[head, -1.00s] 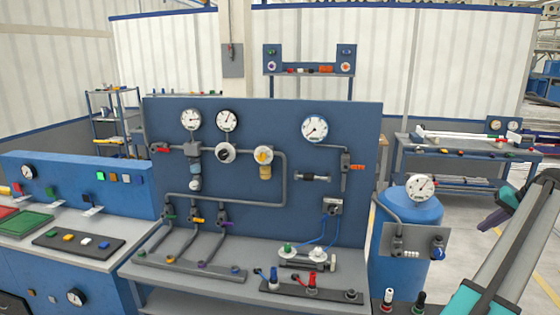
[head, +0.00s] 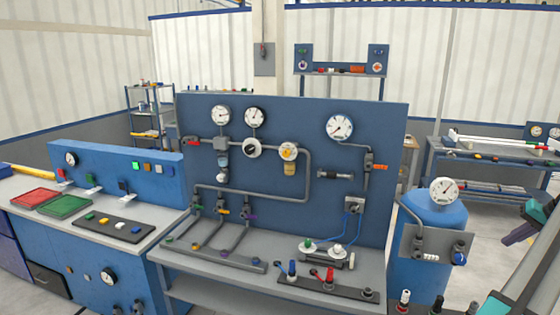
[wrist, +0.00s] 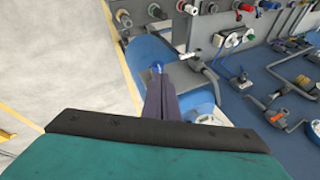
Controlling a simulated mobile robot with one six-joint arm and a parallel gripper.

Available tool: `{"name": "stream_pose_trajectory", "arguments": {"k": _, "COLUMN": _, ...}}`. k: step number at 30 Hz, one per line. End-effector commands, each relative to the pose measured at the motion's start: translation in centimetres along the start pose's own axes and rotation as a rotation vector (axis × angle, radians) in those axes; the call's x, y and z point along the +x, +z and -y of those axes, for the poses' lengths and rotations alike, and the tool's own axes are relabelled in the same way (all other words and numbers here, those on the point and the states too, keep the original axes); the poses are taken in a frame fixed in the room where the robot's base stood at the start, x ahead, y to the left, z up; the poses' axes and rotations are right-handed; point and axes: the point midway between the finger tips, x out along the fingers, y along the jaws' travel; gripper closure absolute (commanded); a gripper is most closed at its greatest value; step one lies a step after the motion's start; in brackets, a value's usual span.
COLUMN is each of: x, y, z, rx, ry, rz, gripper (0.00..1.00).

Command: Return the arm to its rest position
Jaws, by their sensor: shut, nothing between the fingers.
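My gripper (wrist: 160,82) shows in the wrist view as two dark purple fingers pressed together, with nothing between them. Behind them is my wide teal and black wrist housing. In the head view my gripper (head: 508,239) is at the right edge, in the air right of the blue tank (head: 432,212). Most of my arm is cut off by the right edge of that view. The wrist view looks steeply down past the fingers at the blue tank, a grey panel and pale floor.
A bench carries a blue gauge panel (head: 262,170) with grey pipes and valves. A blue console (head: 115,170) with red and green trays stands left. A further bench (head: 495,152) stands behind right. Several fittings stand low at front right. Pale floor is clear left in the wrist view.

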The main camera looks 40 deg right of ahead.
Motion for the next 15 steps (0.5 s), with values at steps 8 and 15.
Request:
{"name": "stream_pose_trajectory", "arguments": {"k": 8, "x": 5.3, "y": 0.8, "z": 4.6, "rx": -0.036, "ry": 0.002, "rz": 0.041, "gripper": 1.0}}
{"name": "stream_pose_trajectory", "arguments": {"k": 15, "x": 12.7, "y": 2.9, "z": 11.3, "rx": -0.093, "ry": 0.01, "rz": 0.1, "gripper": 1.0}}
